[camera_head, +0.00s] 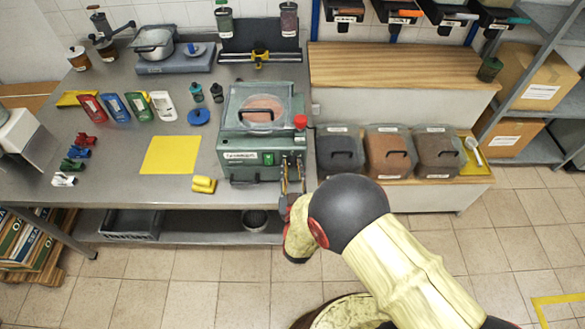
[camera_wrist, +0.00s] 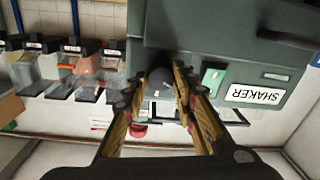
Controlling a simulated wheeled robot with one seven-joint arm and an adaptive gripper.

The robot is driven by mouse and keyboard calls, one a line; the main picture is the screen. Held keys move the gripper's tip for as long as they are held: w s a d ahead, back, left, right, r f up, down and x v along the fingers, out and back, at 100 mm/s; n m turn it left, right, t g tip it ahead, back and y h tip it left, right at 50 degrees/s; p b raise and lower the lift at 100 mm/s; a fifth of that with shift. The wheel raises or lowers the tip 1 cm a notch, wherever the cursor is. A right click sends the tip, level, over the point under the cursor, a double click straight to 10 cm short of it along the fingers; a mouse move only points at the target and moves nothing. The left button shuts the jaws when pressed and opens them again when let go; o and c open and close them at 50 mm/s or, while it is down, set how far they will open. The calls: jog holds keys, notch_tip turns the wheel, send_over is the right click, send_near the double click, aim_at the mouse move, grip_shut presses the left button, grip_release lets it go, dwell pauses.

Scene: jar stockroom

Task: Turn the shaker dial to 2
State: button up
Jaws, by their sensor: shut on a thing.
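The shaker (camera_head: 236,166) is a dark green box with a clear-lidded top, standing at the right end of the steel table. Its front with the SHAKER label (camera_wrist: 255,94) shows upside down in the wrist view. The dial (camera_wrist: 160,77) is a dark round knob on that front, between my fingers. My gripper (camera_head: 292,178) is at the right part of the shaker's front; in the wrist view my gripper (camera_wrist: 158,88) is shut on the dial, one finger on each side. The dial's pointer and numbers cannot be read, and my fingers cover it in the head view.
A green switch (camera_head: 268,159) sits left of the dial, and a red button (camera_head: 300,121) stands at the shaker's top right corner. Lidded bins (camera_head: 340,153) stand close on the right. A yellow block (camera_head: 203,185) and a yellow mat (camera_head: 171,155) lie on the left.

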jog(key=shift+f+m+b, duration=0.1)
jog(key=shift+m+b, duration=0.3)
jog(key=shift+c, duration=0.2)
jog(key=shift+f+m+b, duration=0.1)
jog(key=shift+m+b, duration=0.75)
jog(key=shift+m, duration=0.15)
jog(key=m+b, duration=0.3)
jog(key=shift+m, duration=0.3)
jog(key=m+b, duration=0.5)
jog(key=shift+m+h, duration=0.3)
jog(key=shift+h, duration=0.1)
jog(key=o, duration=1.2)
jog(key=shift+c, duration=0.2)
jog(key=shift+r, duration=0.2)
